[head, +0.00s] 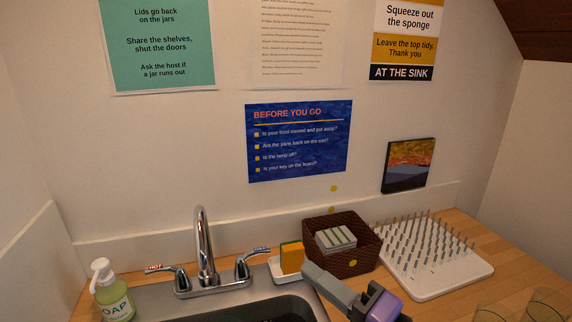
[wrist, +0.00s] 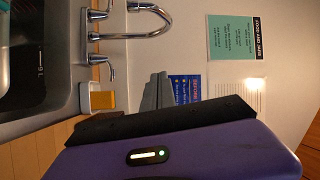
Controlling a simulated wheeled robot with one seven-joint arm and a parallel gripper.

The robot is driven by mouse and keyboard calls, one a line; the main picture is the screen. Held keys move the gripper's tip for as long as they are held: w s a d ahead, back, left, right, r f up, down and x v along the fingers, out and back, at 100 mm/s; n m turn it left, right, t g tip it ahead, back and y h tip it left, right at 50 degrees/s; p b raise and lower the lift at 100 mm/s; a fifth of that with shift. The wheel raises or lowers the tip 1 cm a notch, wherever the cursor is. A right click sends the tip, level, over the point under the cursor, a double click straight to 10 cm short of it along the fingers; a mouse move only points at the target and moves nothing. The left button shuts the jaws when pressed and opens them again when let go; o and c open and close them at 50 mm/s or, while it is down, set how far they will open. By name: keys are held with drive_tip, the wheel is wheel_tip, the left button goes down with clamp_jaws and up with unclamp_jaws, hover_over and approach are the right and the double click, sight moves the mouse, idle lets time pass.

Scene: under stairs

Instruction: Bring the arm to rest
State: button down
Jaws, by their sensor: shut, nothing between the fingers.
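My gripper (head: 312,271) shows at the bottom of the head view, right of the middle, in front of the brown woven basket. Its grey fingers point up and left, and its purple body is at the lower right. In the wrist view my gripper (wrist: 160,86) shows its grey fingers together, with nothing held. The rest of my arm is out of view.
A sink (head: 235,306) with a tap (head: 203,245) is at lower left, soap bottle (head: 112,291) beside it. An orange sponge (head: 291,257), the basket (head: 352,265) and a white drying rack (head: 440,287) stand behind. Glasses (head: 545,304) are at lower right.

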drive_tip(key=s+d+f+t+h, duration=0.2)
drive_tip(key=d+f+t+h, duration=0.25)
drive_tip(key=d+h, duration=0.3)
drive_tip(key=s+d+f+n+h, duration=0.2)
drive_tip(key=s+d+f+h, duration=0.45)
drive_tip(key=s, duration=0.55)
drive_tip(key=s+f+n+g, duration=0.1)
drive_tip(key=s+f+n, duration=0.1)
drive_tip(key=s, duration=0.8)
drive_tip(key=s+d+f+n+g+y, duration=0.1)
drive_tip(key=s+f, duration=0.3)
drive_tip(key=s, duration=0.7)
drive_tip(key=shift+s+n+g, duration=0.2)
drive_tip(key=shift+n+g, duration=0.45)
drive_tip(key=shift+n, duration=0.15)
